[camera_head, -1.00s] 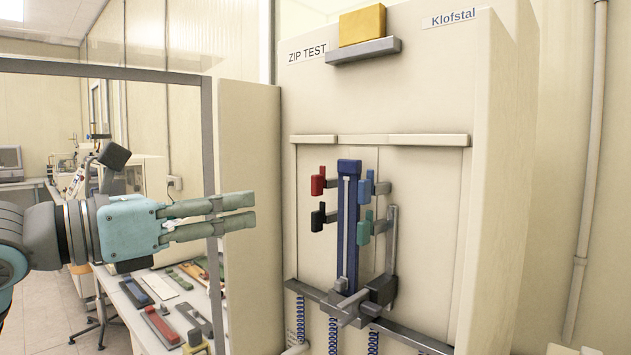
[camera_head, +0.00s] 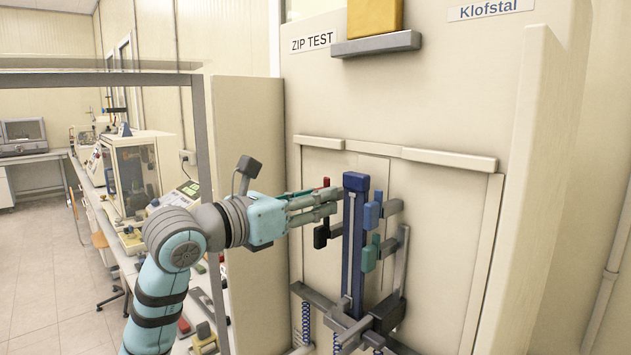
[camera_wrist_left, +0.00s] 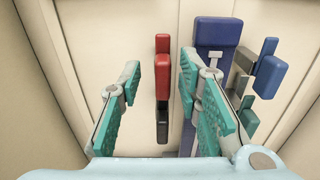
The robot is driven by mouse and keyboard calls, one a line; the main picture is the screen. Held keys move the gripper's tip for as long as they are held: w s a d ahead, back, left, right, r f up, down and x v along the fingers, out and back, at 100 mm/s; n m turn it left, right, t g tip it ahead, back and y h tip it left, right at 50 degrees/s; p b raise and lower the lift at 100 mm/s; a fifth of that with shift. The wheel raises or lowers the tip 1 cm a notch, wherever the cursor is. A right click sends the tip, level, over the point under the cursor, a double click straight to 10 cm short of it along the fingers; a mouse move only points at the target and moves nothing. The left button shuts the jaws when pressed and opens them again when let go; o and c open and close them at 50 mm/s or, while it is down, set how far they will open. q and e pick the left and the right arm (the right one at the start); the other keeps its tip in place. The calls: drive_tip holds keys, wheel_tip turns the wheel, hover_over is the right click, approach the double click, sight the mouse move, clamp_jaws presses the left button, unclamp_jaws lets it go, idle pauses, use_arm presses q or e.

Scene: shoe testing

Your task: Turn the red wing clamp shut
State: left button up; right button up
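The red wing clamp (camera_wrist_left: 162,80) stands upright in the left wrist view, between the spread fingers of my left gripper (camera_wrist_left: 172,95). The fingers are open with a gap on both sides of it, and I see no contact. In the head view my left gripper (camera_head: 325,204) reaches in from the left beside the blue post (camera_head: 355,230). It covers most of the red clamp there, and only its top (camera_head: 326,182) shows above the fingers. The black clamp (camera_head: 320,237) hangs just below the fingers. My right gripper is not in view.
A blue clamp (camera_head: 371,215) and a green clamp (camera_head: 370,254) sit on the post's right side. A grey bracket (camera_head: 390,312) is low in front. A cabinet side wall (camera_head: 248,140) stands left, with a metal frame post beside it.

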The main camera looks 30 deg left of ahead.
use_arm(q)
drive_tip(key=shift+w+d, duration=0.15)
drive_tip(key=shift+s+r, duration=0.1)
drive_tip(key=shift+s, duration=0.3)
drive_tip(key=shift+c, duration=0.4)
clamp_jaws()
drive_tip(key=shift+m, duration=0.3)
drive_tip(key=m+p, duration=0.1)
drive_tip(key=m, duration=1.6)
drive_tip(key=shift+d, duration=0.1)
drive_tip(key=shift+m, duration=0.3)
